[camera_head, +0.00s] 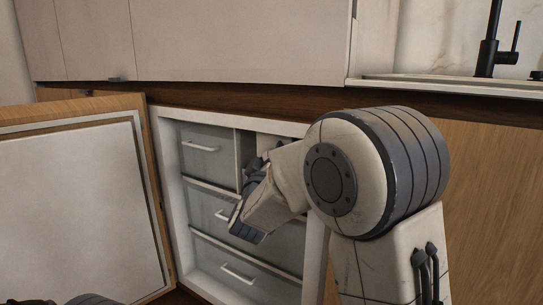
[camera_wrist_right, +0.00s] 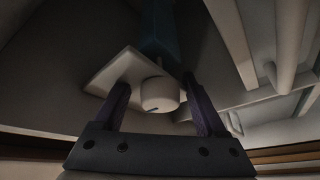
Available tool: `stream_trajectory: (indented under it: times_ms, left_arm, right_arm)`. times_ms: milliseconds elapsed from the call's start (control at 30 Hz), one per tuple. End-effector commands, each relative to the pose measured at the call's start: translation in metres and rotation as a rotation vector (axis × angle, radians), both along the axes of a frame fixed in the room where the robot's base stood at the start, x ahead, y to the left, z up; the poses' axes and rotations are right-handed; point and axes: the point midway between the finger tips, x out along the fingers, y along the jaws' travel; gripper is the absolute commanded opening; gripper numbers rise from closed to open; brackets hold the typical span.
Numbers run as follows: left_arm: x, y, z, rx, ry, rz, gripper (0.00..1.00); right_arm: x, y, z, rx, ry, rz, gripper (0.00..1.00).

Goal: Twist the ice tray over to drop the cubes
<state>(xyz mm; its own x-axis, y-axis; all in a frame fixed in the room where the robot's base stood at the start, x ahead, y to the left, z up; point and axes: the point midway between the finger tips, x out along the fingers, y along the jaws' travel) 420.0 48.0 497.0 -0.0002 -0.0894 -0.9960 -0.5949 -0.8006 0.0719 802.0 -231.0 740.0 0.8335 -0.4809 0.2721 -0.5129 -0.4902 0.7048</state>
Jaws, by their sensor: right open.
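In the right wrist view, a white round knob (camera_wrist_right: 160,95) with a small dark mark stands out from a pale square plate (camera_wrist_right: 112,70). A dark bluish part (camera_wrist_right: 158,30) shows behind it, perhaps the ice tray; its cubes cannot be made out. My right gripper (camera_wrist_right: 155,82) is open, with one finger on each side of the knob. I cannot tell whether the fingers touch it. In the head view my right arm reaches into the open freezer (camera_head: 172,190) and hides the knob and tray.
The freezer holds several grey drawers with pale handles (camera_head: 238,272) below and left of my right arm. Its door (camera_head: 75,205) stands open at the left. A wooden counter edge (camera_head: 230,112) runs above. A black tap (camera_head: 490,50) stands at the upper right.

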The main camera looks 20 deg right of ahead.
Motion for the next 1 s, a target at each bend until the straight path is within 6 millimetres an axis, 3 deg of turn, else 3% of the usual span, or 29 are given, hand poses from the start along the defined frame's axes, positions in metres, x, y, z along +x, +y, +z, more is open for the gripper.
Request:
stream_trajectory:
  times_ms: [333, 367, 533, 1000]
  left_arm:
    - [0.0000, 0.0000, -0.0015, 0.000, 0.000, 0.000, 0.50]
    - [0.0000, 0.0000, -0.0015, 0.000, 0.000, 0.000, 0.50]
    - [0.0000, 0.0000, -0.0015, 0.000, 0.000, 0.000, 0.50]
    - [0.0000, 0.0000, -0.0066, 0.000, 0.000, 0.000, 0.50]
  right_arm:
    - [0.0046, -0.0022, 0.0015, -0.001, 0.001, 0.000, 0.74]
    - [0.0046, -0.0022, 0.0015, 0.000, 0.002, 0.001, 0.66]
    - [0.0044, -0.0020, 0.0013, 0.000, 0.002, 0.001, 0.01]
    - [0.0043, -0.0016, -0.0001, 0.033, -0.039, 0.003, 0.00]
